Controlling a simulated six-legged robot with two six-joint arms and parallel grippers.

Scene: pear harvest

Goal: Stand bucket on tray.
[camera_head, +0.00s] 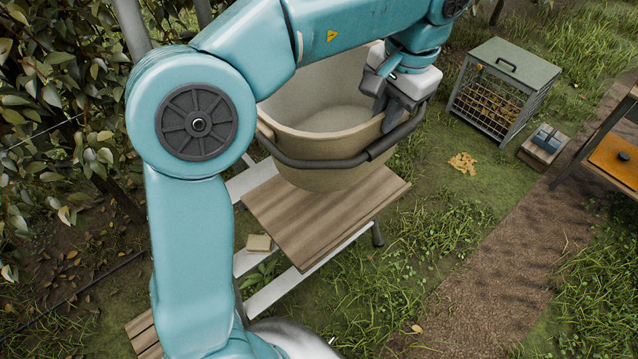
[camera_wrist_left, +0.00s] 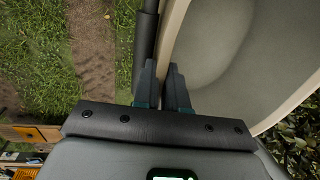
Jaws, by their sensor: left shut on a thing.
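A beige bucket (camera_head: 335,176) with a dark handle (camera_head: 330,163) hangs upright from my left gripper (camera_head: 384,108). The gripper is shut on the bucket's rim at its right side. In the left wrist view my left gripper (camera_wrist_left: 162,88) has one finger on each side of the rim, and the bucket's empty inside (camera_wrist_left: 225,60) shows. The wooden tray (camera_head: 330,228) lies below the bucket on a pale metal frame. The bucket covers the tray's far part, so I cannot tell whether its bottom touches the tray. My right gripper is out of view.
A wire cage with a grey lid (camera_head: 515,65) stands on the grass at the back right. A small box (camera_head: 543,143) and an orange-topped table (camera_head: 615,160) are at the right. Leafy bushes (camera_head: 50,100) fill the left. A small wooden block (camera_head: 258,243) lies beside the tray.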

